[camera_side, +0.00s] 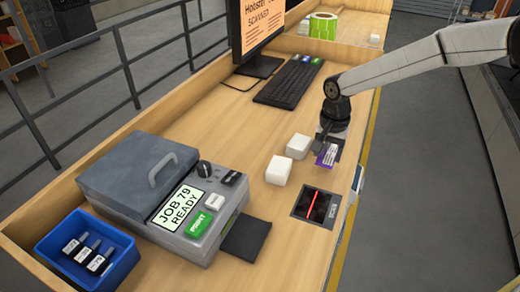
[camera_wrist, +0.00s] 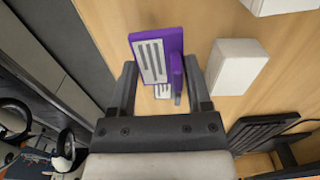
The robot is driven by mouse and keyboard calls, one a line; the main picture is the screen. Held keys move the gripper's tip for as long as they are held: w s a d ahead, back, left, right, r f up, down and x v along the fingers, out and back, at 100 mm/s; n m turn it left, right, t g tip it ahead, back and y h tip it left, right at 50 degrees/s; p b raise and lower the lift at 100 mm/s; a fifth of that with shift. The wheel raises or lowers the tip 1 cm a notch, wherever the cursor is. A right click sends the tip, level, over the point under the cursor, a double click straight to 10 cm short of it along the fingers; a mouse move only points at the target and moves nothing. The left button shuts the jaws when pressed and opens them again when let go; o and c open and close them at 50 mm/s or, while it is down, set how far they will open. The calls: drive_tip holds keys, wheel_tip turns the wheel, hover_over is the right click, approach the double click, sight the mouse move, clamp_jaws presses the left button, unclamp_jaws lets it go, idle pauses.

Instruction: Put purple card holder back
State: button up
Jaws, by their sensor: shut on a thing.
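The purple card holder (camera_side: 328,155) has a pale striped label on its face. In the side view it is just under my gripper (camera_side: 328,138), near the right edge of the wooden bench. In the wrist view the purple card holder (camera_wrist: 152,58) is tilted and lies between the two fingers of my gripper (camera_wrist: 160,75), which is shut on it. A second pale striped patch shows just below it there. A dark area lies around the holder in the side view; the gripper partly hides it, and I cannot tell whether the holder touches the bench.
Two white boxes (camera_side: 298,146) (camera_side: 279,170) stand close left of the holder. A scanner window (camera_side: 316,206) with a red line lies in front. A grey printer (camera_side: 165,190), blue bin (camera_side: 87,252), keyboard (camera_side: 289,80) and monitor (camera_side: 262,28) stand further off. Bare wood lies mid-bench.

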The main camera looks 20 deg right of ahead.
sight(326, 156)
drive_tip(key=shift+w+f, duration=0.1)
drive_tip(key=shift+f, duration=1.55)
drive_tip(key=shift+f, duration=0.15)
drive_tip(key=o, duration=1.2)
drive_tip(key=shift+o, duration=0.2)
wheel_tip(326, 156, up, 12)
drive_tip(key=shift+r, duration=0.2)
drive_tip(key=shift+d, duration=0.1)
drive_tip(key=s+d+f+n+t, duration=0.1)
drive_tip(key=s+d+f+n, duration=0.1)
drive_tip(key=s, duration=0.5)
drive_tip(key=s+d+f+n, duration=0.2)
drive_tip(key=s+d+n, duration=0.2)
drive_tip(key=s, duration=0.3)
drive_tip(key=s+d+f+n+t, duration=0.1)
drive_tip(key=s+d+f+n, duration=0.1)
drive_tip(key=s+d, duration=0.3)
drive_tip(key=shift+s+f+n+t, duration=0.3)
drive_tip(key=shift+s+f+n, duration=0.15)
drive_tip(key=shift+s, duration=0.8)
